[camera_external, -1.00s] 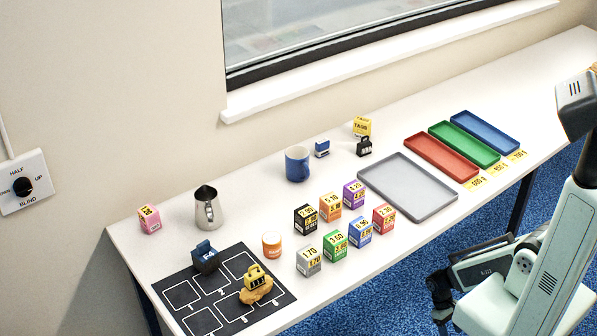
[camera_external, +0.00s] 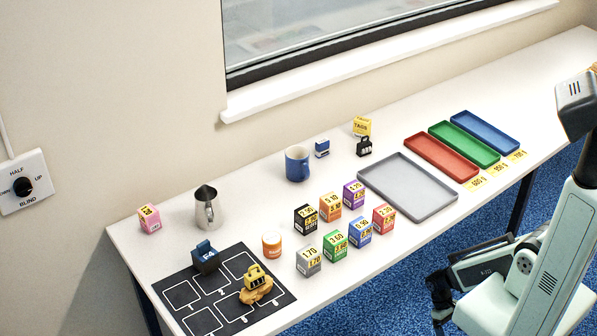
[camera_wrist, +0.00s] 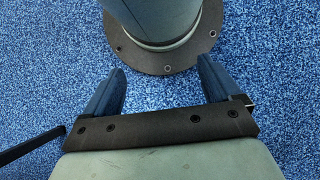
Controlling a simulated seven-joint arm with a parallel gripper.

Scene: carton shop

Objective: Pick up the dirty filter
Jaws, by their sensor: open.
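I cannot identify a dirty filter for certain. On the dark mat (camera_external: 222,318) with white outlined boxes, a yellow clip-like item (camera_external: 256,277) sits on a tan, irregular lump (camera_external: 257,292). A dark blue item (camera_external: 205,258) stands at the mat's back edge. My gripper (camera_external: 440,300) hangs low at the right, off the table's front edge and far from the mat. In the wrist view, my gripper (camera_wrist: 160,70) is open with nothing between its fingers; blue carpet and my round base show beyond.
Several coloured price cubes (camera_external: 334,245), an orange-white jar (camera_external: 272,244), a metal jug (camera_external: 207,208) and a blue mug (camera_external: 297,164) stand on the table. A grey tray (camera_external: 408,188) and red (camera_external: 441,157), green (camera_external: 464,144) and blue (camera_external: 486,132) trays lie to the right.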

